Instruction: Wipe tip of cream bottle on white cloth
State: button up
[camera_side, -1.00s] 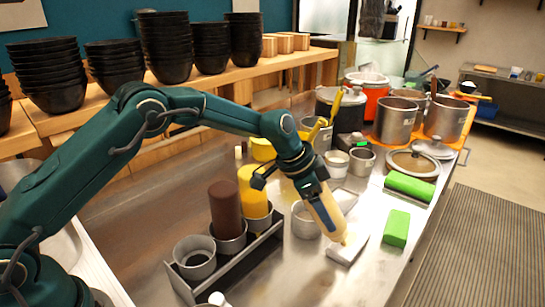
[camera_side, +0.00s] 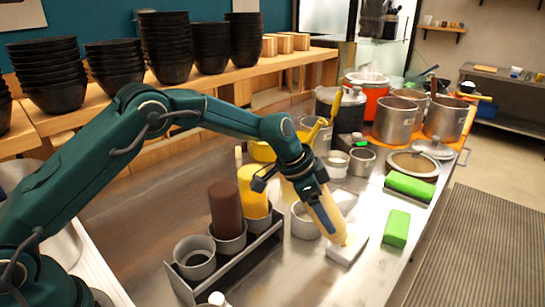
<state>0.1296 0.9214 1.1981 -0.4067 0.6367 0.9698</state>
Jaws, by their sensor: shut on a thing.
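My gripper (camera_side: 310,187) is shut on the cream bottle (camera_side: 326,216), a pale bottle held tilted with its tip pointing down and to the right. The tip is at the white cloth (camera_side: 342,254), which lies folded on the steel counter. The tip appears to touch the cloth near its upper part, where a small pale yellow patch shows. The fingers are partly hidden behind the gripper body and bottle.
A metal rack (camera_side: 236,262) holds a brown bottle (camera_side: 224,208) and a yellow bottle (camera_side: 252,190) to the left. Green blocks (camera_side: 396,228) lie to the right. Metal pots (camera_side: 397,120) and containers stand behind.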

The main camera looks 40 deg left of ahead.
jog(key=shift+s, duration=2.65)
notch_tip(320, 180, up, 6)
